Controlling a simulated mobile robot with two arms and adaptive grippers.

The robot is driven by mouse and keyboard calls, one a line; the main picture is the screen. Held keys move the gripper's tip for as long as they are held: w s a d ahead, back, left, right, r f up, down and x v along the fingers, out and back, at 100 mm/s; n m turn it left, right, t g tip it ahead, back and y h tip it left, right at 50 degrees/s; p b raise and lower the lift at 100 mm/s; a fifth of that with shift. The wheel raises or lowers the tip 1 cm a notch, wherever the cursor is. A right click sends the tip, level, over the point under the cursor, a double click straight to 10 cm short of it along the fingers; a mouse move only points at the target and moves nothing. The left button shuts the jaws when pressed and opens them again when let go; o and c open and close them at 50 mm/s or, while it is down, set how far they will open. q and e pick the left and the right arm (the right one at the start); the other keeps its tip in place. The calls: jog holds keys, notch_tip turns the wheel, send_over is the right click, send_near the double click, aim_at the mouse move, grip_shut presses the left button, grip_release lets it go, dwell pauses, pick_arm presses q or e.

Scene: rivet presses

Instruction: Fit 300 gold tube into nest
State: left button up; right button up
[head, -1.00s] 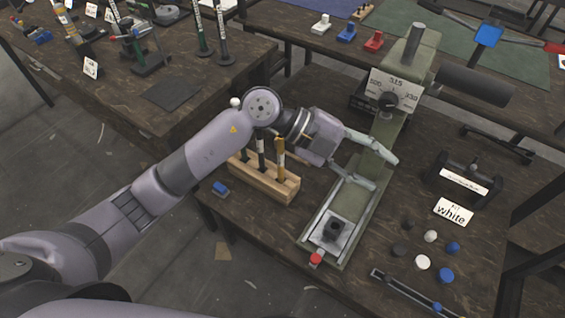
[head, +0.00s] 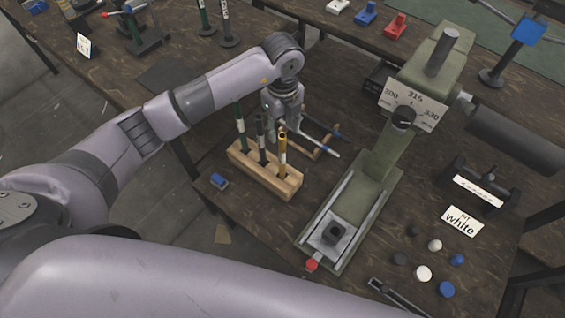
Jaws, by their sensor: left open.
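The gold tube (head: 282,150) stands upright in the front-right hole of a wooden block (head: 262,172). A black tube (head: 260,138) and a green tube (head: 240,130) stand beside it in the same block. The nest (head: 335,234) is a dark square socket on the metal plate at the front of the green press (head: 368,180); it looks empty. My left gripper (head: 303,138) is open, just behind the block and the gold tube, pointing down. My right gripper is not in view.
The press carries a dial (head: 410,104) marked 300, 315 and 330. Loose white, blue and black caps (head: 424,273) lie at the right, near a "white" card (head: 462,221). A small blue object (head: 219,180) lies left of the block. A red knob (head: 312,265) is at the press's front.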

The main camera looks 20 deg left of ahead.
aim_at(282, 145)
pick_arm(q)
notch_tip(282, 145, down, 8)
jog(key=shift+w+f+p, duration=0.15)
jog(key=shift+f+p, duration=0.1)
jog(key=shift+p, duration=0.35)
jog(key=shift+c, duration=0.2)
grip_shut()
dwell(0.5)
